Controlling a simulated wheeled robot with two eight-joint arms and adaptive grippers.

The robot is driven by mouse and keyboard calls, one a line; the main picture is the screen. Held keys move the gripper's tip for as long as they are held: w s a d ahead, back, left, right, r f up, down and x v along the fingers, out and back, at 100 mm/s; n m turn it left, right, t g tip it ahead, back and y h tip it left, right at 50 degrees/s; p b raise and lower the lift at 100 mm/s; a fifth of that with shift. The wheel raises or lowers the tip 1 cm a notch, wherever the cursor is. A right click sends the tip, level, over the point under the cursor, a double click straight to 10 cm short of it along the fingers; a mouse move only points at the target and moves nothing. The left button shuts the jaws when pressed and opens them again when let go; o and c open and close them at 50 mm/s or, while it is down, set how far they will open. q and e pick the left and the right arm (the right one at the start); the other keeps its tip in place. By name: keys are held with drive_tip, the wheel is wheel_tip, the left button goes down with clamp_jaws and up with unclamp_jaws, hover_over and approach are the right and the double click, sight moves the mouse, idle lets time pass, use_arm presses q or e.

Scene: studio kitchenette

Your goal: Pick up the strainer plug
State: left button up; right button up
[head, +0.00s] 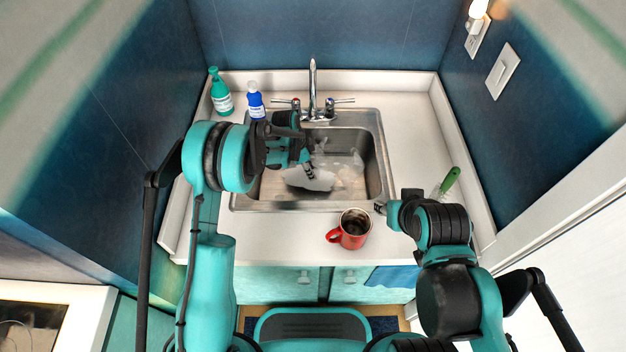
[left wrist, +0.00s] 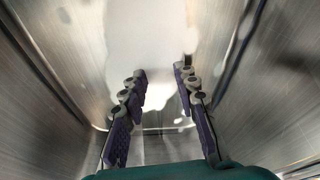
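I cannot make out the strainer plug in either view; suds, cloudy water or my left gripper may hide it. The steel sink (head: 376,178) holds greyish water with white suds (head: 308,180), which also show in the left wrist view (left wrist: 150,38). My left gripper (head: 308,172) reaches down into the sink's left part. In the left wrist view its two fingers (left wrist: 161,74) stand apart with nothing seen held between them. My right gripper (head: 381,207) is near the sink's front right corner, mostly hidden by its own arm.
A red mug (head: 354,231) stands on the counter before the sink. A green-handled brush (head: 449,181) is at the right. A green bottle (head: 221,95) and a blue bottle (head: 256,103) stand back left. The faucet (head: 313,85) rises behind the sink. The right counter is mostly clear.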

use_arm(q)
drive_tip(key=b+x, duration=0.1)
drive_tip(key=x, duration=0.2)
drive_tip(key=shift+f, duration=0.15)
drive_tip(key=shift+a, duration=0.1)
use_arm(e)
drive_tip(key=shift+f, duration=0.8)
use_arm(q)
drive_tip(key=shift+c, duration=0.4)
clamp_jaws()
use_arm(e)
drive_tip(key=shift+r, duration=0.1)
